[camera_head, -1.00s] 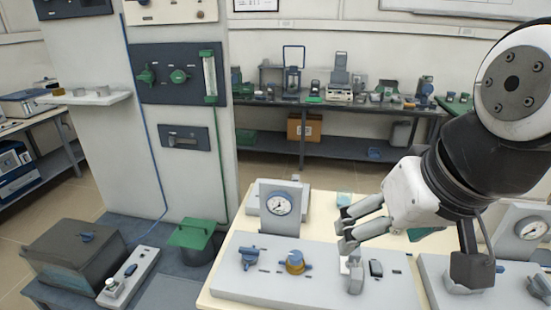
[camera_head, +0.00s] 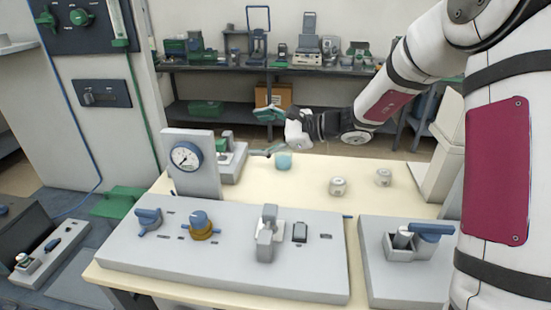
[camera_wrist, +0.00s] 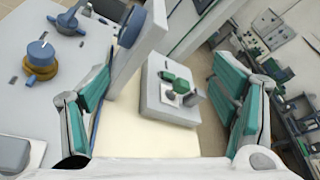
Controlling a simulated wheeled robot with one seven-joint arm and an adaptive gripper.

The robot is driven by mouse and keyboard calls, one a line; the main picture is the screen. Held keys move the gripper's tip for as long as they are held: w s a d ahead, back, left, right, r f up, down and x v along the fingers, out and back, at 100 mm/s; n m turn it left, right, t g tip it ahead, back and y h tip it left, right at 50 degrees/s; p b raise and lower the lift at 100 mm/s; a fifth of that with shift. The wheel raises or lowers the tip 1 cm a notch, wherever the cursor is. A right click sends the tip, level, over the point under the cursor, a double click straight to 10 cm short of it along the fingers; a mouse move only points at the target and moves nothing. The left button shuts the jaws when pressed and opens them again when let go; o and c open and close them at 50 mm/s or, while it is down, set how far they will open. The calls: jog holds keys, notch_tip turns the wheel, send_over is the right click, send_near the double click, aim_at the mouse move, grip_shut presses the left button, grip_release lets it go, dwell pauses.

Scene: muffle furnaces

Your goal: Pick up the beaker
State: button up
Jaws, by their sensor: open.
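I cannot make out the vessel in the wrist view.
Two small pale jars (camera_head: 338,186) (camera_head: 383,177) stand to the right on the table. A grey control panel (camera_head: 220,240) with knobs fills the front, and a dial gauge (camera_head: 186,157) rises at left. A small device with a green part (camera_head: 230,160) stands behind the gauge.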

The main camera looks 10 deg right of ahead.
aim_at(283, 157)
jog(key=w+d+f+m+t+h+b, duration=0.1)
jog(key=w+d+f+m+t, duration=0.1)
jog(key=w+d+f+m, duration=0.2)
jog(key=w+d+f+m+t+h+b, duration=0.2)
jog(key=w+d+f+m+t, duration=0.1)
jog(key=f, duration=0.5)
jog(key=w+d+f+m+t+h+b, duration=0.1)
jog(key=w+d+f+m+t+b, duration=0.1)
jog(key=w+d+f+m, duration=0.4)
jog(key=shift+w+d+f+t+h, duration=0.1)
jog(key=shift+w+d+t, duration=0.1)
jog(key=shift+w, duration=0.35)
jog(key=shift+w+d+f+t+h, duration=0.1)
jog(key=shift+w+t, duration=0.1)
jog(key=shift+w, duration=0.3)
jog(key=shift+w+d+f+t+h, duration=0.1)
jog(key=shift+w+d+t, duration=0.1)
jog(key=shift+w, duration=0.35)
jog(key=shift+w+a+b, duration=0.1)
jog(key=shift+w+b, duration=0.2)
jog(key=shift+w, duration=0.05)
jog(key=x, duration=0.3)
jog(key=b+x, duration=0.1)
jog(key=x, duration=0.2)
jog(key=shift+w+f, duration=0.25)
jog(key=shift+w, duration=0.15)
jog(key=shift+c, duration=0.2)
jog(key=c, duration=1.5)
jog(key=shift+r, duration=0.15)
